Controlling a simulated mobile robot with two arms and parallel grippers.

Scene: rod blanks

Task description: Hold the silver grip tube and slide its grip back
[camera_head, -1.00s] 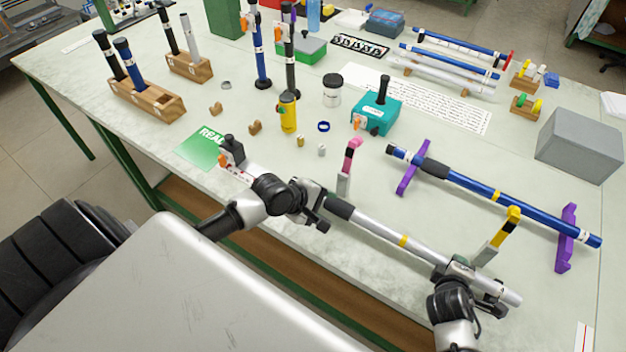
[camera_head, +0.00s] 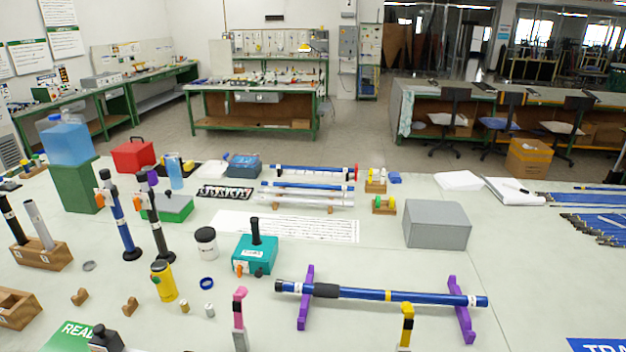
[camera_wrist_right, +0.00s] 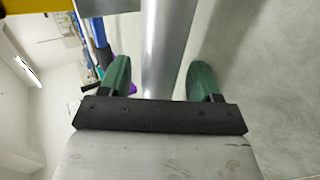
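The silver tube (camera_wrist_right: 162,45) shows only in the right wrist view, running lengthwise between the green fingertips of my right gripper (camera_wrist_right: 160,80). The fingers are spread, with a gap visible on both sides of the tube, so it is not clamped. The tube's dark grip is out of sight. In the head view the tube and both grippers are below the picture. The upper ends of a pink stand (camera_head: 239,308) and a yellow stand (camera_head: 406,326) show at the lower edge. My left gripper is in neither current view.
A blue tube (camera_head: 380,294) with a black grip lies on purple supports (camera_head: 461,312) behind the stands. A teal box (camera_head: 255,256), yellow bottle (camera_head: 163,281) and small parts stand left of it. A grey box (camera_head: 437,225) is behind right.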

